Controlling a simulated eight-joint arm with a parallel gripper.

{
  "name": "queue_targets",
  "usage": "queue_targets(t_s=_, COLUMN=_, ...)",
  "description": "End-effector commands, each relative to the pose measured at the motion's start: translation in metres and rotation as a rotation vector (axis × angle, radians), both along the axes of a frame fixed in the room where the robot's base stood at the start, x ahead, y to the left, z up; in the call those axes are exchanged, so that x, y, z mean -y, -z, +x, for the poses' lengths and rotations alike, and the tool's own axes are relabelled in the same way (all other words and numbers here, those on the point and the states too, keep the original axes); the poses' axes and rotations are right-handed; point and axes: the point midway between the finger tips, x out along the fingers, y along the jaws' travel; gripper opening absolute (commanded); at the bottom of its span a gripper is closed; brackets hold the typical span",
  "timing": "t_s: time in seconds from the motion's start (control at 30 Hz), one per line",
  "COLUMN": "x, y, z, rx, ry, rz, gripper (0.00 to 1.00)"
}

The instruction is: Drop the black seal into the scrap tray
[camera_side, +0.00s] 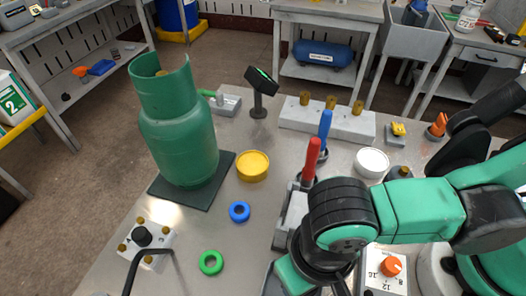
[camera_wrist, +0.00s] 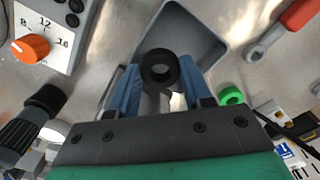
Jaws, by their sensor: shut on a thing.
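My gripper (camera_wrist: 160,76) shows in the wrist view with its two blue fingers on either side of the black seal (camera_wrist: 160,54), a thick black ring. The fingers are shut on it. Behind the seal lies a grey open tray (camera_wrist: 190,24), which looks empty where it shows. The seal overlaps the tray's near part in this view; its height above the tray cannot be told. In the side view my wrist hides the fingertips and the seal, and only a grey edge of the tray shows at the bottom.
A blue ring (camera_side: 232,212) and a green ring (camera_side: 203,265) lie on the bench. A green gas cylinder (camera_side: 180,145) stands on a dark mat. A yellow cap (camera_side: 253,166), a white cap (camera_side: 371,160), upright red (camera_side: 311,160) and blue (camera_side: 325,128) handles and a dial box (camera_wrist: 50,25) are nearby.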

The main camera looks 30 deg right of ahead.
Motion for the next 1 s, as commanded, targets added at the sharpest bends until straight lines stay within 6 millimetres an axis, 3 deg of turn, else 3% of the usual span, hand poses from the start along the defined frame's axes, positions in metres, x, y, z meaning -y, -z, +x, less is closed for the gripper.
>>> queue_targets(t_s=0.4, x=0.0005, y=0.0075, z=-0.0001, rx=0.000, ry=0.000, rz=0.000, gripper=0.00)
queue_targets(t_s=0.43, x=0.0005, y=0.0075, z=-0.0001, rx=0.000, ry=0.000, rz=0.000, gripper=0.50)
queue_targets(t_s=0.53, x=0.0005, y=0.0074, z=-0.0001, rx=0.000, ry=0.000, rz=0.000, gripper=0.78)
queue_targets(t_s=0.57, x=0.0005, y=0.0074, z=-0.0001, rx=0.000, ry=0.000, rz=0.000, gripper=0.81)
queue_targets(t_s=1.0, x=0.0001, y=-0.0007, z=0.0001, rx=0.000, ry=0.000, rz=0.000, gripper=0.81)
